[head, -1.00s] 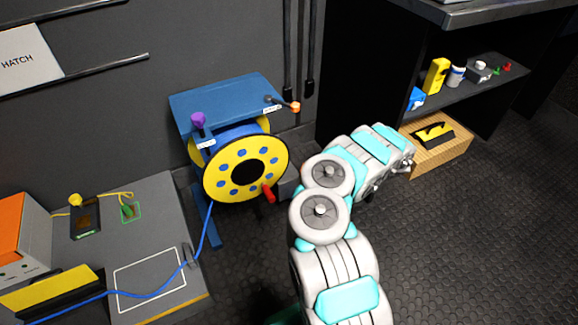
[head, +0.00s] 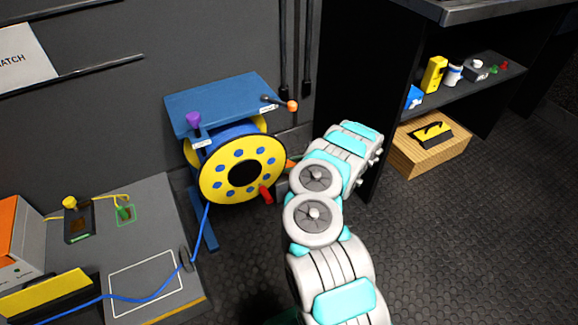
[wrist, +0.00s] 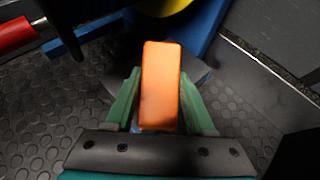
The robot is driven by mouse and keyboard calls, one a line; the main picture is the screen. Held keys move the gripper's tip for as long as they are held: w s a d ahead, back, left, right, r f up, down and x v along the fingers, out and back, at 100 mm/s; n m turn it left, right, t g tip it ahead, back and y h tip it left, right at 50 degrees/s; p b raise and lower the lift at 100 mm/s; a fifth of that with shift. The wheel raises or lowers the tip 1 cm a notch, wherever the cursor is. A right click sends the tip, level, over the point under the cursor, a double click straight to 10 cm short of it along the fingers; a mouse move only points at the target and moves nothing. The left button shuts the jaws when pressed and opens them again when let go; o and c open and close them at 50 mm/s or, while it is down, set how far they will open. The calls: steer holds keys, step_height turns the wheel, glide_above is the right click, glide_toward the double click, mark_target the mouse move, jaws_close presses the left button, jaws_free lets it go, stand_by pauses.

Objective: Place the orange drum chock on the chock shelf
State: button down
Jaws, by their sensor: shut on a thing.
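The orange drum chock (wrist: 161,85) is an upright-looking block between the green fingers of my gripper (wrist: 160,98) in the wrist view. My gripper is shut on it. In the head view a small orange bit of the chock (head: 291,164) shows just right of the yellow-and-blue cable drum (head: 217,180); my arm hides most of the gripper there. A dark shelf (head: 450,98) in the cabinet at right holds several small items; no label marking it as the chock shelf is readable.
The drum sits in a blue stand (head: 215,98) with a red crank handle (head: 266,194). A wooden box (head: 405,157) with a yellow-black thing stands below the shelf. A grey bench (head: 155,225) with a blue cable is at left. Floor at right is clear.

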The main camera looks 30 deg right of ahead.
steer(key=shift+c, duration=1.2)
jaws_free()
steer(key=shift+f, duration=0.1)
steer(key=p+v, duration=0.1)
steer(key=v, duration=0.6)
steer(key=shift+s+r, duration=0.15)
steer(key=shift+r, duration=0.15)
steer(key=shift+d, duration=0.1)
